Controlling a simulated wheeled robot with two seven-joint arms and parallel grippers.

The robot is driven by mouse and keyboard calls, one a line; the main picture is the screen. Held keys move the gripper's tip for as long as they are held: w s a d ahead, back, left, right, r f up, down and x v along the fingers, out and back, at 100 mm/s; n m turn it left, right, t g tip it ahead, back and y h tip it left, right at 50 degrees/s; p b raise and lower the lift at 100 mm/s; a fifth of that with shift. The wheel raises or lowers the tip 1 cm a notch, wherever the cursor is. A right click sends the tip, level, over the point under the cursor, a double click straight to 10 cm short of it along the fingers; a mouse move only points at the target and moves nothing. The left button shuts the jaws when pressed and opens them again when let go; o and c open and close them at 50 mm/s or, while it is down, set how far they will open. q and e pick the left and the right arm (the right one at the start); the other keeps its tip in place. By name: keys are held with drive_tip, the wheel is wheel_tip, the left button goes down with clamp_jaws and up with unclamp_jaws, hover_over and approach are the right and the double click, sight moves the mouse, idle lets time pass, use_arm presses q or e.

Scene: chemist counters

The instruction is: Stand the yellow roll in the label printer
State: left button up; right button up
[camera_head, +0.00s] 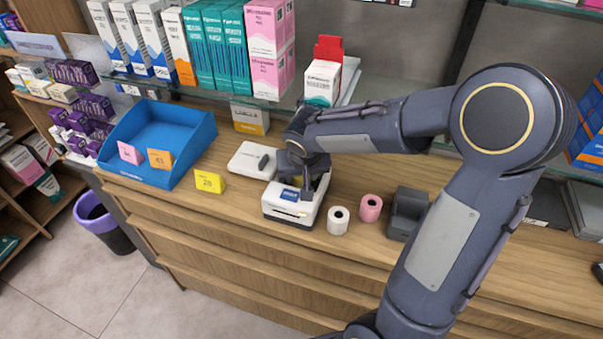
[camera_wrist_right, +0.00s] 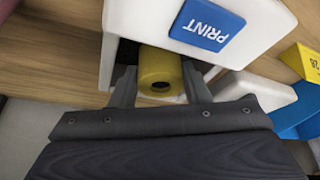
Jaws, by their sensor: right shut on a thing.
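The label printer (camera_head: 276,213) is a white box on the wooden counter, with a blue PRINT panel (camera_wrist_right: 207,25). My right gripper (camera_wrist_right: 158,78) reaches down at the printer and is shut on the yellow roll (camera_wrist_right: 157,66), one finger on each side. In the right wrist view the roll is at the printer's dark opening, with its cored end towards the camera. I cannot tell whether it touches the bottom. My left gripper is not in view.
A white roll (camera_head: 338,221) and a pink roll (camera_head: 371,208) stand right of the printer, beside a dark grey holder (camera_head: 408,208). A yellow number card (camera_head: 210,182), a flat white device (camera_head: 247,158) and a blue tray (camera_head: 195,151) lie to the left. A shelf of boxes overhangs behind.

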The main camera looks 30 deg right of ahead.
drive_tip(key=shift+f, duration=0.25)
drive_tip(key=o, duration=0.8)
drive_tip(key=shift+c, duration=0.2)
drive_tip(key=shift+r, duration=0.15)
